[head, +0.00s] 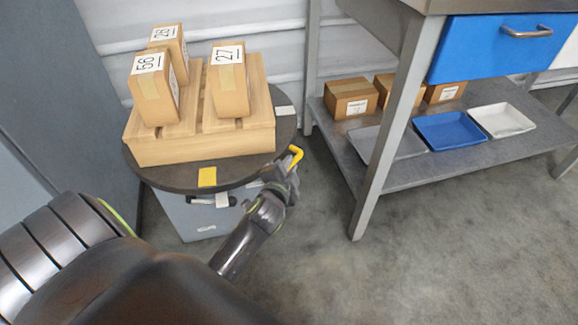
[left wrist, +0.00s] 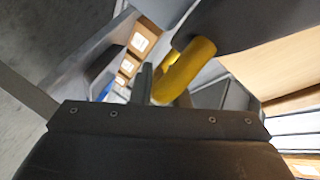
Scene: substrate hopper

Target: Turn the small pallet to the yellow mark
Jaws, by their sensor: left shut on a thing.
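The small wooden pallet (head: 200,145) sits on a dark round turntable (head: 186,181), at a slight angle, with several numbered boxes on it. A yellow mark (head: 207,177) lies on the near part of the turntable's top, just in front of the pallet. A white mark (head: 285,110) is on its right side. A yellow handle (head: 296,155) sticks out at the turntable's right edge. My left gripper (head: 286,177) is shut on this handle. The handle (left wrist: 185,70) also shows in the left wrist view, by the gripper fingers (left wrist: 172,94). My right gripper is not in view.
A grey cabinet (head: 197,216) stands under the turntable. A metal bench (head: 378,150) to the right has a blue drawer (head: 480,48) above and a lower shelf with cartons (head: 350,98), a blue tray (head: 448,131) and a white tray (head: 501,120). The floor in front is clear.

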